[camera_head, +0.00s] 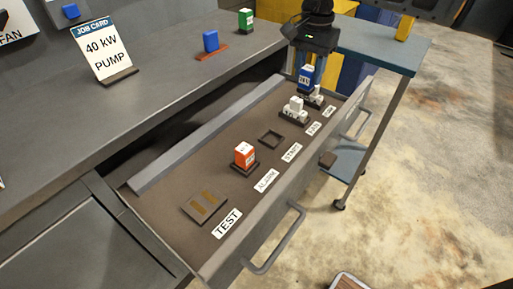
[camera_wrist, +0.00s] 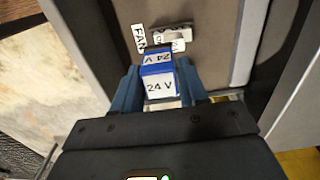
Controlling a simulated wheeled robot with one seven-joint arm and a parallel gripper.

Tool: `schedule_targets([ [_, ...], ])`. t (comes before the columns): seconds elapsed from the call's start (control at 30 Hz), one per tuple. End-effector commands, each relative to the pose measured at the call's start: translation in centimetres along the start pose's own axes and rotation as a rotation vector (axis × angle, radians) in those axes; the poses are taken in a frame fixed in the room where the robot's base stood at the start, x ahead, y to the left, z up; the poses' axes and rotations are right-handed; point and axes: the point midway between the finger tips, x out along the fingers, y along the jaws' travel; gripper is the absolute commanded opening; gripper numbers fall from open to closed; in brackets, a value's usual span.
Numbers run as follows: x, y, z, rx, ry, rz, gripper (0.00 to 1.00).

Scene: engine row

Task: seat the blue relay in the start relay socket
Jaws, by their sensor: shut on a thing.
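My gripper (camera_head: 306,66) is shut on the blue relay (camera_head: 305,80), upright over the far end of the open drawer. In the wrist view the blue relay (camera_wrist: 158,82) shows a white "24 V" label between the blue fingers. The start relay socket (camera_head: 271,139) is an empty dark square frame beside the START label (camera_head: 292,152), nearer the camera than the held relay. An orange relay (camera_head: 244,154) sits in the socket by the ALARM label. A white relay (camera_head: 294,109) stands between the start socket and my gripper. Whether the held relay touches anything below is unclear.
Another white piece (camera_head: 317,96) is just below my gripper, partly hidden. A flat pad (camera_head: 205,207) lies by the TEST label. The drawer's front wall (camera_head: 285,190) borders the row. On the bench are a job card (camera_head: 103,48), a blue block (camera_head: 210,41) and a green block (camera_head: 245,20).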

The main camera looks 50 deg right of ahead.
Motion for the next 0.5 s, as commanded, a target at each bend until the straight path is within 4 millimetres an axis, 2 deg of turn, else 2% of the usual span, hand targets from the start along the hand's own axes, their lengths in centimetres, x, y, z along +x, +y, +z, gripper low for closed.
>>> schedule_targets([
  [0.4,4.8,-1.7,8.2,-0.006,-0.005,0.001,0.11],
  [0.5,5.8,-2.0,9.7,-0.005,-0.004,0.001,0.11],
])
